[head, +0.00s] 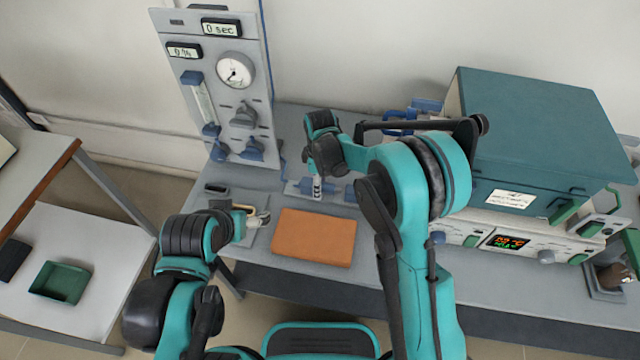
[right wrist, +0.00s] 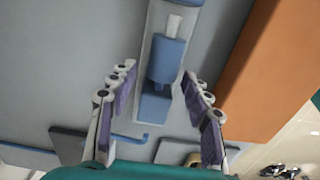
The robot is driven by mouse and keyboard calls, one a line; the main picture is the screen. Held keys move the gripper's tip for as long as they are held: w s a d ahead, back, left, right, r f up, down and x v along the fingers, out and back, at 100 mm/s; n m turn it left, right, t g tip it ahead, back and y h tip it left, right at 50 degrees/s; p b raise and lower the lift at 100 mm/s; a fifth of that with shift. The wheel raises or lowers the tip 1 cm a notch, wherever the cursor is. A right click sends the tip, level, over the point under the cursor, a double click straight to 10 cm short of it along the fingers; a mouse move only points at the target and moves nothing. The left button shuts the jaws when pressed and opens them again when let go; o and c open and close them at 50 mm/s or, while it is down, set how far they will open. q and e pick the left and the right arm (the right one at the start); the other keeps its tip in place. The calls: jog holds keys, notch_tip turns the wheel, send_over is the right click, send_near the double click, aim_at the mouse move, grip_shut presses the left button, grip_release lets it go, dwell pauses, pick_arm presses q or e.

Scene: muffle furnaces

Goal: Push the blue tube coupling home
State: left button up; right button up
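The blue tube coupling (right wrist: 166,60) lies along a narrow grey rail (right wrist: 150,45) in the right wrist view. A pale tube end (right wrist: 173,24) shows at its upper end and a blue block (right wrist: 155,106) at its lower end. I cannot tell whether coupling and block are fully seated together. My right gripper (right wrist: 158,72) is open, one finger on each side of the coupling, with visible gaps. In the head view my right gripper (head: 318,188) points down over the rail and hides much of it. My left gripper (head: 254,216) is left of the orange board; its opening is unclear.
An orange board (head: 314,238) lies in front of the rail. A gas panel (head: 222,90) with a gauge stands behind left. A teal furnace (head: 545,140) stands at right. A side table at left holds a green tray (head: 60,283).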

aim_at(332, 186)
grip_shut()
jog(key=d, duration=0.3)
jog(key=shift+s+d, duration=0.25)
jog(key=shift+s, duration=0.1)
jog(key=shift+o, duration=0.4)
grip_release()
notch_tip(332, 186, up, 12)
